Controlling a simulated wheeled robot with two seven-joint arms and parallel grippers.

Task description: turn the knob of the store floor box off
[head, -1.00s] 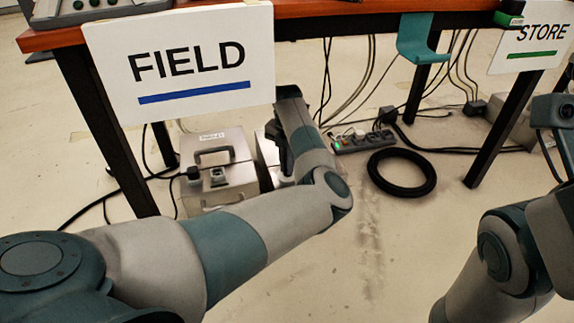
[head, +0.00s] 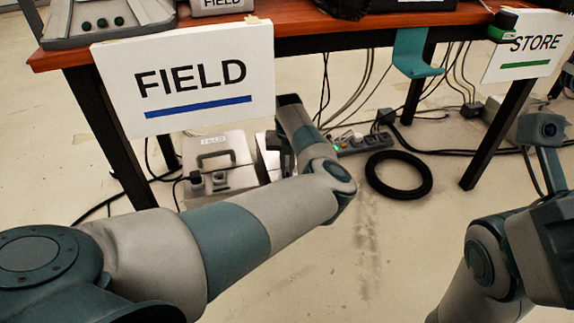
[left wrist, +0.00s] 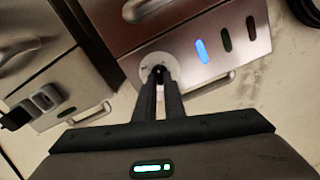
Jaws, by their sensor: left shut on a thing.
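In the left wrist view, my left gripper (left wrist: 160,82) is shut on the round pale knob (left wrist: 151,64) on the front of a metal floor box (left wrist: 128,52). One blue lamp (left wrist: 201,51) is lit beside the knob, with two dark lamps to its right. In the head view, this box (head: 268,150) stands right of the box labelled FIELD (head: 226,150), mostly hidden by my left arm; its label cannot be read. The left gripper is mostly hidden there too. My right arm shows at the right edge, its gripper out of view.
The table (head: 300,42) carries a FIELD sign (head: 197,78) and a STORE sign (head: 525,48). A power strip (head: 361,143), a black cable coil (head: 398,174) and loose cables lie on the floor. Another grey box (head: 497,117) stands under the STORE sign. The front floor is clear.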

